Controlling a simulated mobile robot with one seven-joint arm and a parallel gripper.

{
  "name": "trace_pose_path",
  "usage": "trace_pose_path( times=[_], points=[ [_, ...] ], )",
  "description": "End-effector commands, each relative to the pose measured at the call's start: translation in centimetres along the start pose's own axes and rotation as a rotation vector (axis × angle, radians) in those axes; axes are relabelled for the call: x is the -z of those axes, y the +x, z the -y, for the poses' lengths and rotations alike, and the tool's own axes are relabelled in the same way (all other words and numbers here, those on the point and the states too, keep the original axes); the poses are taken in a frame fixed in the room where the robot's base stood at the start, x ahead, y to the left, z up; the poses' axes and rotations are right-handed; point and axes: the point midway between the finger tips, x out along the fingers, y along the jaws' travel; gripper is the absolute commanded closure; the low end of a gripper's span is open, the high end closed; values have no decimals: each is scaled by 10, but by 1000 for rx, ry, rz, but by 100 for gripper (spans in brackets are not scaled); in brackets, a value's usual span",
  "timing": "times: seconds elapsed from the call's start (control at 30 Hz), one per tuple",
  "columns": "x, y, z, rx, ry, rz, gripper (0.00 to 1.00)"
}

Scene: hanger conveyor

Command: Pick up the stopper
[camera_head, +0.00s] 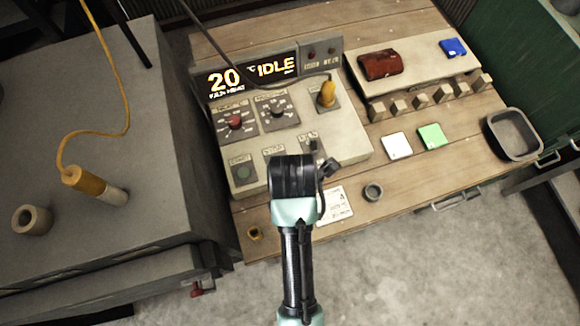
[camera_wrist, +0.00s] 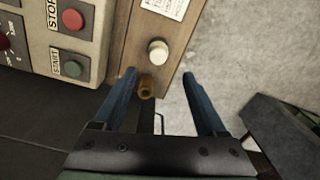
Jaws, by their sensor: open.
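In the wrist view, a pale round-topped piece (camera_wrist: 157,50) stands on the wooden bench near its front edge. A small brown ring-like piece (camera_wrist: 146,87) lies just below it in that picture. The brown piece also shows in the head view (camera_head: 254,232), at the bench's front left corner. I cannot tell for sure which is the stopper; the pale piece looks more like one. My gripper (camera_wrist: 160,75) is open and empty, its two blue fingers either side of the brown piece in the picture, the pale piece just beyond their tips. My arm hides the pale piece and the fingers in the head view.
The control panel (camera_head: 345,133) stands close behind, with a START button (camera_wrist: 73,68) and a red button (camera_wrist: 73,19). A printed card (camera_head: 333,205) and a small grey cup (camera_head: 373,190) lie right of my arm. A grey tray (camera_head: 513,134) is far right.

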Motion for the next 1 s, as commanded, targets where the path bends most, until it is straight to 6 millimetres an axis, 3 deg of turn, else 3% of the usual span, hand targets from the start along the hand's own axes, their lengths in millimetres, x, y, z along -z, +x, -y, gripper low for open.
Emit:
trace_pose_path(
  times=[0.13, 0.43, 0.7, 1.0],
  points=[
    [0, 24, 0, 1, 1, -1, 26],
    [1, 44, -1, -1, 1, 0, 26],
    [3, 79, -2, -2, 2, 0, 26],
    [2, 87, -3, -6, 2, 3, 26]
  ],
)
